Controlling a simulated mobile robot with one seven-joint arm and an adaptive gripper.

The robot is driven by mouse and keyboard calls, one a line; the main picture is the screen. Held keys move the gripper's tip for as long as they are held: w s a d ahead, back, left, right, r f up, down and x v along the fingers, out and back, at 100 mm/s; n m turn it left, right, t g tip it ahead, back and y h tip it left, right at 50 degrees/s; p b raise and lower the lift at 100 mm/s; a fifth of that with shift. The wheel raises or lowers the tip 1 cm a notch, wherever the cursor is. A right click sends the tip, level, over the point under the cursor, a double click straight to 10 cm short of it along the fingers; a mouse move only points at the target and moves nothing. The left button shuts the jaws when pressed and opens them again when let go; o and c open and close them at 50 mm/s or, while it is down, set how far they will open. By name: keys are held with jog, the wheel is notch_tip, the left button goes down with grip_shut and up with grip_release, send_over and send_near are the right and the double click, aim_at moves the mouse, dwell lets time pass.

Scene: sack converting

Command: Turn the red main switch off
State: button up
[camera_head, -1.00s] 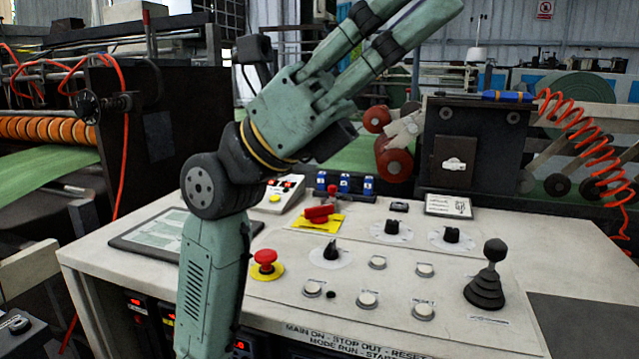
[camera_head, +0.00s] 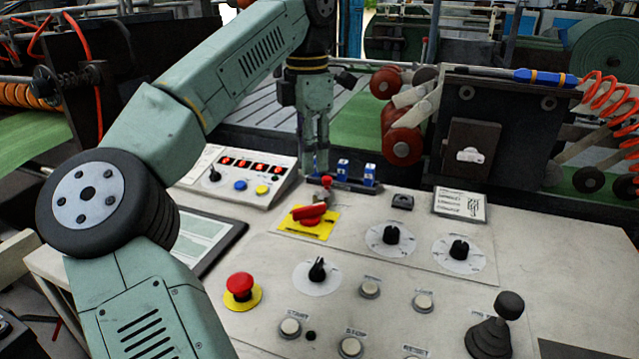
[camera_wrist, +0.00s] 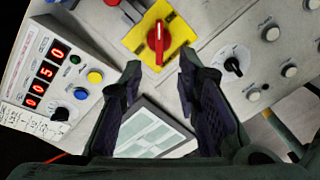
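The red main switch (camera_head: 309,214) is a red rotary handle on a yellow plate (camera_head: 322,229) near the back of the sloping console. In the head view its handle lies roughly left to right. In the wrist view the red switch (camera_wrist: 158,42) has its handle pointing along the picture's height. My gripper (camera_head: 315,170) points down just behind the switch in the head view. In the wrist view my gripper (camera_wrist: 160,75) has its two dark fingers spread apart with nothing between them. The switch shows just beyond the fingertips, between them and apart from them.
A red emergency button (camera_head: 240,284) is front left of the switch. Black knobs (camera_head: 391,233) and a joystick (camera_head: 494,325) stand to the right. A display box (camera_head: 240,172) is at left, blue parts (camera_head: 343,170) behind.

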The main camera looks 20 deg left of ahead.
aim_at(309, 207)
notch_tip(309, 207, down, 11)
jog(key=shift+a+r+p, duration=0.1)
jog(key=shift+r+p, duration=0.1)
jog(key=shift+p, duration=0.5)
jog(key=shift+c, duration=0.2)
grip_shut()
